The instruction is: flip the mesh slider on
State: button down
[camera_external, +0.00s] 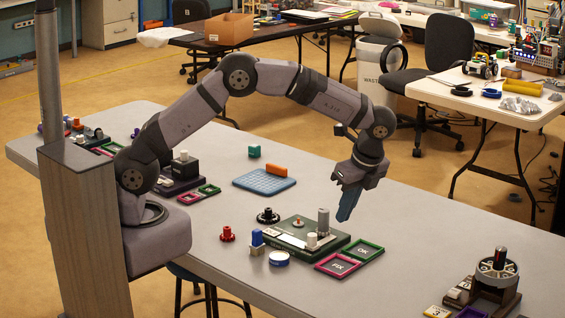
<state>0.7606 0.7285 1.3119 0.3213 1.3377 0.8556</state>
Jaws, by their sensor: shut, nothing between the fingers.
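A dark green board device (335,240) lies on the long grey table, in front of my arm. It carries a pale panel (284,238), a small brass-coloured knob (298,222), a grey upright cylinder (323,222) and a short white cylinder (312,241). I cannot tell which part is the mesh slider, or its position; the parts are too small. My gripper (345,210), with blue fingers, points down, shut and empty. In the picture it is just right of the grey cylinder, apart from it; its height above the table is hard to judge.
A magenta tray marked FIX (337,278) and a green tray marked OK (376,257) lie by the board. Table right of my gripper is clear.

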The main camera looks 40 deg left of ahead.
dwell(0.3)
jog(key=p, duration=0.3)
send_near(315, 247)
jog(key=f, duration=0.1)
jog(key=d+f, duration=0.1)
jog(key=f, duration=0.1)
jog(key=d+f, duration=0.1)
jog(key=shift+s+d+f, duration=0.1)
jog(key=shift+s+f, duration=0.1)
jog(key=shift+f, duration=0.2)
jog(key=shift+w+a+r+p, duration=0.15)
jog(key=shift+a+p, duration=0.1)
jog(key=shift+a, duration=0.3)
jog(key=shift+w+a+r+p, duration=0.1)
jog(key=shift+a+p, duration=0.1)
jog(key=shift+a, duration=0.35)
jog(key=shift+w+a+f, duration=0.1)
jog(key=shift+a+f, duration=0.1)
jog(key=shift+a, duration=0.6)
jog(key=shift+a, duration=0.1)
jog(key=shift+a+p, duration=0.6)
jog(key=shift+a, duration=2.15)
jog(key=shift+a, duration=0.1)
